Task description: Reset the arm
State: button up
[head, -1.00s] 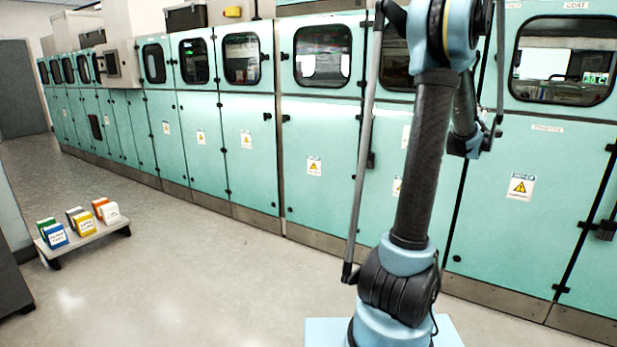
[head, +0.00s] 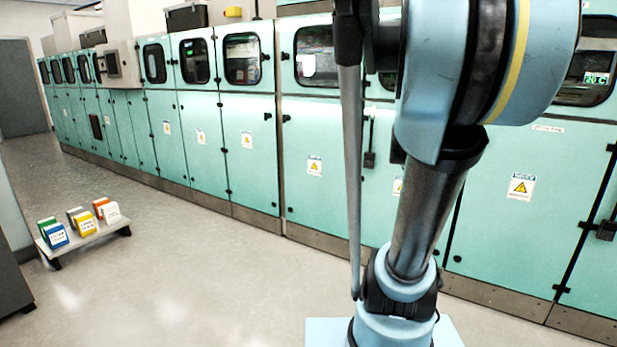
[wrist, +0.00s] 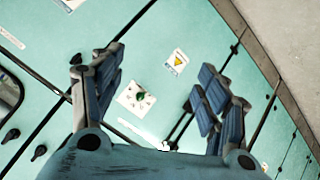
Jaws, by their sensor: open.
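My gripper (wrist: 158,98) shows in the wrist view with its two blue-padded fingers spread wide apart. Nothing is between the fingers. Behind them is a teal cabinet front with a green knob on a white plate (wrist: 137,97) and a yellow warning label (wrist: 177,61). In the head view my arm stands at the right, with its upper links large and close to the camera. My gripper is not visible in the head view.
A long row of teal cabinets (head: 255,150) with windows runs along the back. A low grey platform (head: 92,238) at the left holds several coloured boxes (head: 84,222). The pale floor (head: 200,285) between them is clear. A dark cabinet edge (head: 12,270) stands at far left.

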jog(key=s+a+f+g+y, duration=0.3)
jog(key=s+a+f, duration=0.5)
jog(key=s, duration=0.3)
jog(key=s+a+f+g+y, duration=0.3)
jog(key=s+a+f, duration=0.4)
jog(key=s+a, duration=0.3)
jog(key=shift+s+a+f+n, duration=0.35)
jog(key=shift+s+a+n, duration=0.05)
jog(key=shift+s, duration=0.4)
